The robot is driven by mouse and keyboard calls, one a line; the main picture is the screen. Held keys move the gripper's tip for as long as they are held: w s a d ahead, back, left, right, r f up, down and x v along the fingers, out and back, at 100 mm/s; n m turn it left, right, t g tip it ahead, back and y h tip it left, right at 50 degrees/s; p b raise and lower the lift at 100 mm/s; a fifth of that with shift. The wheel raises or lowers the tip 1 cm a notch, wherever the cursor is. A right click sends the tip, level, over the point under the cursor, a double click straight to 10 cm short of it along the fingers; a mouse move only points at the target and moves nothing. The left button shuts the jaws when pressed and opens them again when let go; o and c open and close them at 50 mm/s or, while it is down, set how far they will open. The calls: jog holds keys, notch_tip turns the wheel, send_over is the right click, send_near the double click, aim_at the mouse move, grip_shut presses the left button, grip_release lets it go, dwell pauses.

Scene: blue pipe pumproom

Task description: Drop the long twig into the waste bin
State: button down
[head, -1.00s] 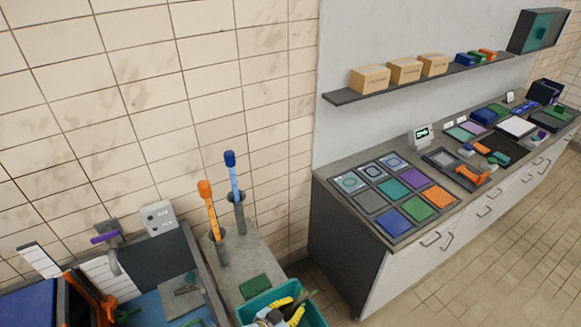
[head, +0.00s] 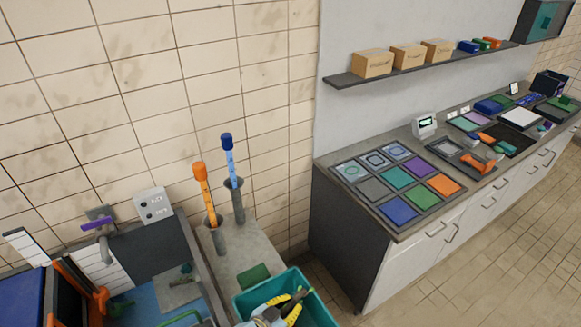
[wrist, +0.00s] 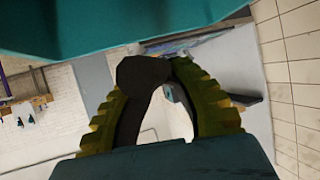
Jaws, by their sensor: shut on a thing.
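A teal open-topped bin (head: 318,311), apparently the waste bin, stands at the bottom of the head view, cut off by the frame edge. My gripper (head: 288,304), with yellow ribbed fingers, shows over the bin's opening. In the wrist view my gripper (wrist: 152,76) is closed around a dark brown piece, the end of the long twig (wrist: 143,72). Most of the twig's length is hidden. A teal surface (wrist: 130,30), likely the bin, fills the top of the wrist view. How deep the fingers sit relative to the rim I cannot tell.
A grey ledge (head: 247,240) beside the bin has an orange-topped tool (head: 206,195) and a blue-topped tool (head: 231,165) in holders. A green block (head: 253,277) lies by the bin. A counter with coloured tiles (head: 397,178) stands right. Floor is clear in front of it.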

jog(key=shift+f+b, duration=0.4)
jog(key=shift+f, duration=0.1)
jog(key=c, duration=1)
grip_release()
jog(key=shift+c, duration=0.2)
jog(key=v, duration=1.2)
